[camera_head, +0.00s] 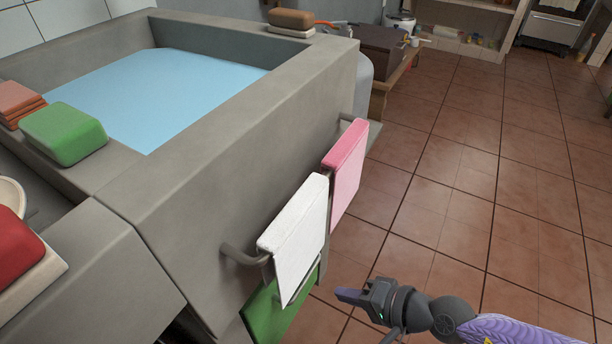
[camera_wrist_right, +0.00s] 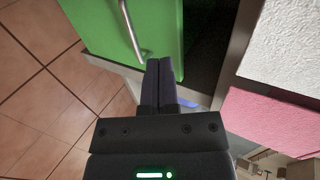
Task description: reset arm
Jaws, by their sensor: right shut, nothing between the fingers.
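My right gripper (camera_head: 345,296) comes in from the lower right in the head view, beside the grey counter front and below the hanging towels. It is shut and empty, with its fingers together, and it also shows in the right wrist view (camera_wrist_right: 159,70). In the wrist view, a green door (camera_wrist_right: 100,25) with a metal handle (camera_wrist_right: 131,30) lies beyond the fingertips. I cannot tell whether the fingers touch the door. The green door also shows in the head view (camera_head: 272,318), partly hidden behind the white towel. My left gripper is not in view.
A white towel (camera_head: 297,228) and a pink towel (camera_head: 346,165) hang from a rail on the counter's side. The basin (camera_head: 150,90) holds blue water. A green sponge-like block (camera_head: 63,133) sits on its rim. The tiled floor (camera_head: 470,190) to the right is clear.

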